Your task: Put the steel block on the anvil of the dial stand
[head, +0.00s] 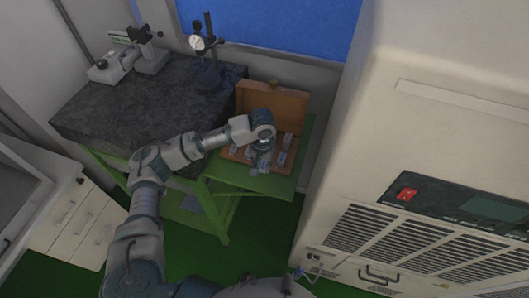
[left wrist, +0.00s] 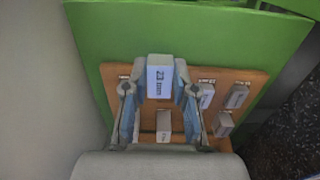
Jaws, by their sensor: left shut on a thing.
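The steel block (left wrist: 160,80), marked "23 mm", is between the fingertips of my left gripper (left wrist: 158,88) in the left wrist view, and the gripper is shut on it. In the head view my left gripper (head: 262,152) is over the wooden block case; the block there is too small to make out clearly. The dial stand (head: 207,62), with a round white dial (head: 197,42) on a dark post, stands on the granite plate, up and to the left of the gripper. Its anvil is too small to tell apart. My right gripper is not in view.
The open wooden case (head: 272,103) holds several other blocks on a green side table (head: 254,183). They also show in the left wrist view (left wrist: 237,96). The granite plate (head: 140,110) carries another instrument (head: 125,52) at the back left. A large beige cabinet (head: 430,130) stands close right.

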